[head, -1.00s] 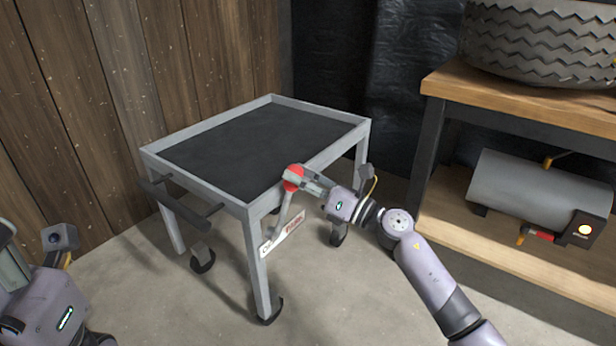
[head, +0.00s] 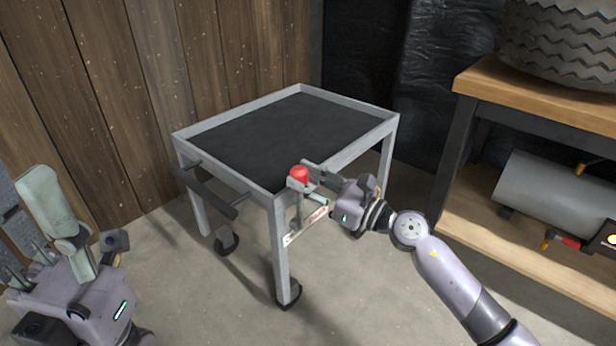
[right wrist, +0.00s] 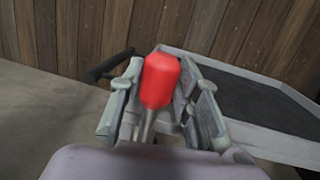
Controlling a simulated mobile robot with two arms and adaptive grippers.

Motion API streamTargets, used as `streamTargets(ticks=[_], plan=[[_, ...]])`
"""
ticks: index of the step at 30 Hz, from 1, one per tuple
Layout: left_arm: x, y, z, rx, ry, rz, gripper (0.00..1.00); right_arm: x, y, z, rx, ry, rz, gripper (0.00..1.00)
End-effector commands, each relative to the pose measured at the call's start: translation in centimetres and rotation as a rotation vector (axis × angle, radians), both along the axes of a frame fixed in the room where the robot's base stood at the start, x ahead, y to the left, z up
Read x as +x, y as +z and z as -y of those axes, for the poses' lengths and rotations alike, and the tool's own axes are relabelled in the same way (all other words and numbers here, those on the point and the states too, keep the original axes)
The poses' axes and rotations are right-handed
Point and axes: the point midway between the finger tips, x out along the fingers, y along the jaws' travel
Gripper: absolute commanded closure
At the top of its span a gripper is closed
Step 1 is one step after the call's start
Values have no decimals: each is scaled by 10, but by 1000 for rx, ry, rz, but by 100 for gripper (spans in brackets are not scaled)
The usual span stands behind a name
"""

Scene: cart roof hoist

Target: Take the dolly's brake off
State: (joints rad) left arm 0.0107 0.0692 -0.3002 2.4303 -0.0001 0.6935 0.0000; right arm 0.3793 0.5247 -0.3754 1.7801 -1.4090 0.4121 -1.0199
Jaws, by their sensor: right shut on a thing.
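The dolly is a grey cart (head: 230,112) with a dark top, standing on the floor. Its brake lever has a red knob (head: 299,174) and a grey stem running down to a lettered plate (head: 305,228) on the side. The lever looks nearly upright. My right gripper (head: 308,177) is shut on the red knob, which also shows between the fingers in the right wrist view (right wrist: 161,80). My left gripper (head: 38,215) is at the lower left, open and empty, away from the dolly.
A black push handle (head: 205,192) sticks out at the dolly's left end. A wooden-topped bench (head: 545,100) with a tire (head: 560,40) and a grey tank (head: 555,190) stands at right. A plank wall is behind. The floor in front is clear.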

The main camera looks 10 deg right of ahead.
Motion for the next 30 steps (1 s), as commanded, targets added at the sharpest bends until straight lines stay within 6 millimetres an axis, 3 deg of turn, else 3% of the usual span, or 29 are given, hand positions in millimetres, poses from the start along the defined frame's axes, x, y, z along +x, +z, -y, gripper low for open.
streamTargets(ticks=[9,10,18,30], plan=[[-2,1,-1,-4,0,4,60,-1,-2,-1,-12,4,4,100],[-2,1,-1,-5,0,5,60,-1,-2,-1,-12,4,4,68],[-3,2,-1,-6,-1,7,60,-1,-1,-1,-7,3,2,50],[-2,2,-2,-9,1,6,60,-4,-3,4,-4,2,-1,49]])
